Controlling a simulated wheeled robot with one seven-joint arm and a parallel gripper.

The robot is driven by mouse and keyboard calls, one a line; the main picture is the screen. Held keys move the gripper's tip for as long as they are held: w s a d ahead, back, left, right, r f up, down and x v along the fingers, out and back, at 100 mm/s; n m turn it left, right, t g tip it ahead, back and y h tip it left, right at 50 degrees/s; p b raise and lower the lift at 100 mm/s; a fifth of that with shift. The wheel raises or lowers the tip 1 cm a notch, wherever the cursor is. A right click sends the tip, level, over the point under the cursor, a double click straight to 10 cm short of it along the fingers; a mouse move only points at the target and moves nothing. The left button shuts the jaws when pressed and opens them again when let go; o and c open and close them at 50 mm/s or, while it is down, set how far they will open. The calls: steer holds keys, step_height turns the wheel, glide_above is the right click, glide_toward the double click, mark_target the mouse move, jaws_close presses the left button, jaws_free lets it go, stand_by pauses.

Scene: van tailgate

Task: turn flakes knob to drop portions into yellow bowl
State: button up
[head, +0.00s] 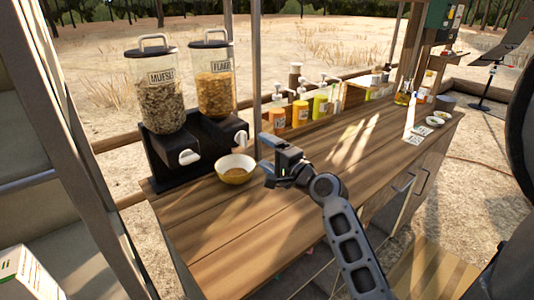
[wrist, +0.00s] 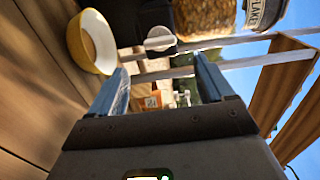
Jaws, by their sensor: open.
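The flakes dispenser (head: 215,82) stands at the back left of the counter, with its clear hopper of flakes and its label. Its white knob (head: 241,138) sits low on the black base; the knob also shows in the wrist view (wrist: 160,39). In the wrist view both fingers (wrist: 160,88) point towards the dispenser.
The muesli dispenser (head: 158,92) with its own knob (head: 188,157) stands to the left. A thin post (head: 256,75) rises just right of the flakes dispenser. Several sauce bottles (head: 300,112) line the counter's back edge. The wooden counter (head: 345,150) is clear in the middle.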

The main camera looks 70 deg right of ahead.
mark_target(246, 133)
steer(key=shift+n+b, duration=0.35)
steer(key=shift+n, duration=0.15)
steer(key=shift+c, duration=1.4)
steer(key=shift+w+n+b, duration=0.15)
steer(key=shift+n+b, duration=0.45)
steer(key=shift+n, duration=0.1)
steer(key=shift+c, duration=0.7)
steer(key=n+b, duration=0.1)
steer(key=n, duration=0.1)
steer(key=n+b, duration=0.2)
steer(key=n, duration=0.1)
steer(key=shift+w+a+r+n+t+y, duration=0.1)
steer(key=shift+w+r+n+t+y, duration=0.1)
steer(key=shift+r+n+t+y, duration=0.1)
steer(key=c, duration=0.3)
steer(key=n+b, duration=0.2)
steer(key=n, duration=0.1)
steer(key=n+b, duration=0.1)
steer(key=n, duration=0.1)
steer(key=shift+r, duration=0.35)
steer(key=shift+c, duration=0.4)
steer(key=shift+w+d+r+n+b, duration=0.1)
steer(key=shift+w+d+r+n, duration=0.1)
steer(key=shift+w+d+n, duration=0.6)
steer(key=shift+w+d+r+n+b, duration=0.15)
steer(key=shift+w+d+n, duration=0.3)
steer(key=shift+w+n, duration=0.6)
steer(key=shift+w+d+r+n+b, duration=0.1)
steer(key=shift+w+d+r+n, duration=0.1)
steer(key=shift+w+d+n, duration=0.75)
